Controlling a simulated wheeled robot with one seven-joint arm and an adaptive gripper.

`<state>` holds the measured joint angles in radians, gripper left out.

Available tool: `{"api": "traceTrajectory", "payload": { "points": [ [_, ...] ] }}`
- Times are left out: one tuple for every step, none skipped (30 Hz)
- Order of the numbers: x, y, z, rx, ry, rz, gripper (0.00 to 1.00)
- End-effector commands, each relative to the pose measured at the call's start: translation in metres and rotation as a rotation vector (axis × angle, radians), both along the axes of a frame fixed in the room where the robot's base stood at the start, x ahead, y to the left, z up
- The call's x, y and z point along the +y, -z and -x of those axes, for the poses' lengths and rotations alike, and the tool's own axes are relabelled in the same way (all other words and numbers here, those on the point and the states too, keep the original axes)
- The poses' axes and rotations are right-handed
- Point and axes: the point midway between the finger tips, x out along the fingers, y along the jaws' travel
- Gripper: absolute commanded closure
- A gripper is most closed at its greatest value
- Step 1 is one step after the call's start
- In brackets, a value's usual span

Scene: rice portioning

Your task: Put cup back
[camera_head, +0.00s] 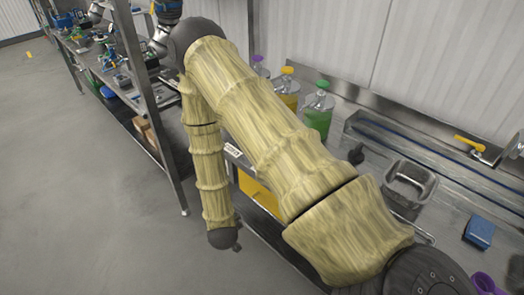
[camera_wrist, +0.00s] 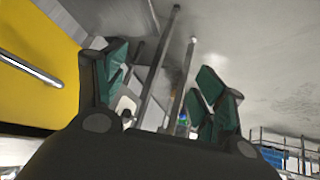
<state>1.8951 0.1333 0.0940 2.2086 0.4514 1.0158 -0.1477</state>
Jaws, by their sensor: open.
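My gripper (camera_wrist: 160,85) shows in the wrist view with its two green-padded fingers spread apart. Nothing is held between them; grey metal posts and a pale wall or ceiling show beyond. No cup can be made out for sure. A purple object (camera_head: 485,284), cut off at the lower right corner of the head view, is too little seen to name.
A steel counter holds bottles with purple, orange and green (camera_head: 318,110) tops, a metal container (camera_head: 408,188) and a blue block (camera_head: 479,232). A shelf rack (camera_head: 130,70) stands at upper left. A yellow panel (camera_wrist: 40,70) is close left in the wrist view.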

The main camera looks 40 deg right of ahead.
Motion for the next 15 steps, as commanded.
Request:
{"api": "traceTrajectory", "payload": {
  "points": [
    [0.011, 0.016, 0.036, 0.082, -0.053, -0.033, 0.30],
    [0.018, 0.024, 0.057, 0.130, -0.082, -0.056, 0.30],
    [0.025, 0.033, 0.085, 0.194, -0.120, -0.084, 0.30],
    [0.031, 0.039, 0.106, 0.242, -0.145, -0.106, 0.30],
    [0.036, 0.043, 0.126, 0.288, -0.169, -0.125, 0.30],
    [0.042, 0.048, 0.152, 0.347, -0.201, -0.149, 0.30],
    [0.045, 0.050, 0.171, 0.389, -0.220, -0.166, 0.30],
    [0.049, 0.051, 0.188, 0.428, -0.238, -0.182, 0.30],
    [0.052, 0.052, 0.209, 0.476, -0.259, -0.200, 0.30],
    [0.054, 0.052, 0.223, 0.507, -0.272, -0.212, 0.30],
    [0.056, 0.052, 0.235, 0.536, -0.283, -0.222, 0.30],
    [0.058, 0.051, 0.248, 0.566, -0.297, -0.233, 0.30],
    [0.058, 0.050, 0.256, 0.585, -0.304, -0.240, 0.30],
    [0.058, 0.050, 0.263, 0.602, -0.310, -0.246, 0.30],
    [0.059, 0.049, 0.270, 0.617, -0.316, -0.252, 0.30]
  ]
}}
